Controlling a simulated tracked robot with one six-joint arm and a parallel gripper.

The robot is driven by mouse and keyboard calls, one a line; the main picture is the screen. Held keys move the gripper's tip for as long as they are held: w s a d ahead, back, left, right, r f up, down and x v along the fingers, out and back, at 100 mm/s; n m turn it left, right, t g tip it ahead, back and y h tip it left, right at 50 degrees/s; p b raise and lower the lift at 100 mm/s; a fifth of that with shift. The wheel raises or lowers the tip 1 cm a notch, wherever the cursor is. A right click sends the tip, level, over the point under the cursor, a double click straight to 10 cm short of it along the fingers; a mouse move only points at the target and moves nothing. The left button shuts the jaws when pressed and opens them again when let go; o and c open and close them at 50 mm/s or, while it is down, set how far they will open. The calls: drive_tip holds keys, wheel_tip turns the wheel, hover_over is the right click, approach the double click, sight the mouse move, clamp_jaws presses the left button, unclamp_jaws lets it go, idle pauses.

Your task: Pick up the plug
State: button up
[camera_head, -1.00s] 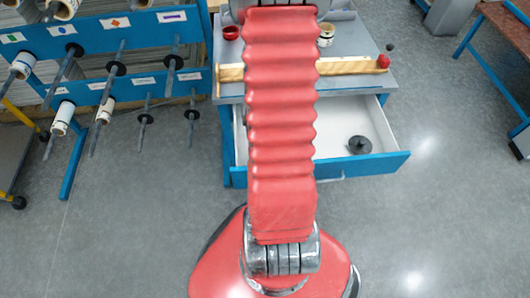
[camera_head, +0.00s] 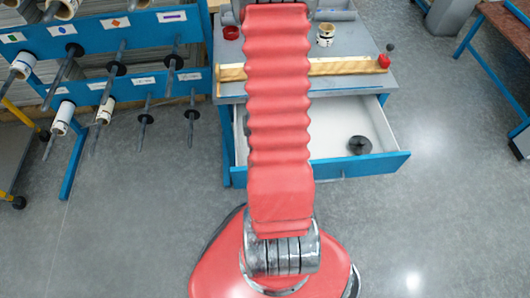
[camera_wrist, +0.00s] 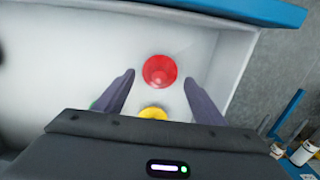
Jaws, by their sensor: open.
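A red round plug (camera_wrist: 160,71) lies in the white drawer in the wrist view. My gripper (camera_wrist: 160,79) is open, with one finger on each side of the red plug in the picture and nothing held. I cannot tell how far above it the fingers are. A yellow round piece (camera_wrist: 153,112) sits just below the red one in the picture, partly hidden by my gripper body. A black flanged piece (camera_head: 359,145) lies at the right of the drawer in the head view. My arm hides the gripper and the red plug there.
The open drawer (camera_head: 330,172) has a blue front and juts from the grey workbench (camera_head: 345,88). A wooden strip (camera_head: 345,66), a red cup (camera_head: 231,32) and a pale jar (camera_head: 326,35) are on the bench. A blue roll rack (camera_head: 150,35) stands at left.

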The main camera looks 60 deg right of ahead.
drive_tip(key=shift+f, duration=1.7)
drive_tip(key=shift+c, duration=0.5)
drive_tip(key=c, duration=0.8)
